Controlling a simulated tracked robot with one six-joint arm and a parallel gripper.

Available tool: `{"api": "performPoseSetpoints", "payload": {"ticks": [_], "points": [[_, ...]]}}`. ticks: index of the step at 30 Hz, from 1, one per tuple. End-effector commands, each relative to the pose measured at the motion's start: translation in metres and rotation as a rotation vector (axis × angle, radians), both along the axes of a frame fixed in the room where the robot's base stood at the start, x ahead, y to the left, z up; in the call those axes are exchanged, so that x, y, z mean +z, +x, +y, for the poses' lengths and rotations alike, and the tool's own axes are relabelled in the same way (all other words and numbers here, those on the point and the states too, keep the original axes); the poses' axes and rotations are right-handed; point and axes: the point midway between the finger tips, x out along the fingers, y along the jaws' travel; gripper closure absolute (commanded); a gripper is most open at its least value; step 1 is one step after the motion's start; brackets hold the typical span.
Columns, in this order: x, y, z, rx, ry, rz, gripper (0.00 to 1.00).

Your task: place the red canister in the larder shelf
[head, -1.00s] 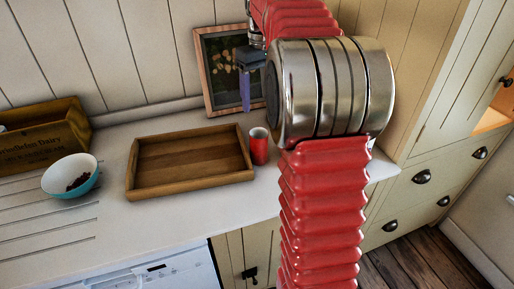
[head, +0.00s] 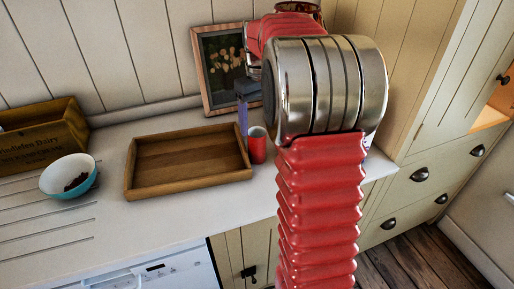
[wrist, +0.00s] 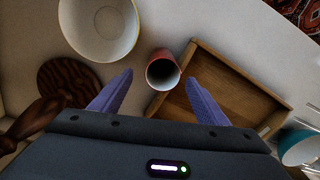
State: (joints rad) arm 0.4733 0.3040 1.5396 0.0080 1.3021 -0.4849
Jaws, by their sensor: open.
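The red canister (head: 258,146) stands upright on the white counter, close to the right end of the wooden tray. It also shows in the wrist view (wrist: 161,72), seen from above with its open top, ahead of and between my two fingers. My gripper (wrist: 157,92) is open and empty, with blue-purple fingers spread apart. In the head view my gripper (head: 243,118) is partly hidden by my arm, and one finger shows just above and left of the canister. The larder (head: 497,104) stands at the right edge, with an opening lit orange; its shelf is not clearly visible.
The wooden tray (head: 134,178) is empty beside the canister. A blue-and-white bowl (head: 82,188) and a wooden crate (head: 40,150) are at the left. A framed picture (head: 198,72) leans behind. The wrist view shows a large pale bowl (wrist: 75,25) and a dark round board (wrist: 50,85).

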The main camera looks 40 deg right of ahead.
Motion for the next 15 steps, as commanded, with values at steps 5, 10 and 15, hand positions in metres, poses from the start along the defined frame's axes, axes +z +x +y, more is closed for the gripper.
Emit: {"api": "performPoseSetpoints", "payload": {"ticks": [5,10,15], "points": [[0.000,0.000,0.000,0.000,0.000,0.000,0.32],[-0.009,-0.001,0.001,0.000,0.001,0.001,0.32],[-0.031,-0.002,0.005,0.001,0.002,0.003,0.32]]}}
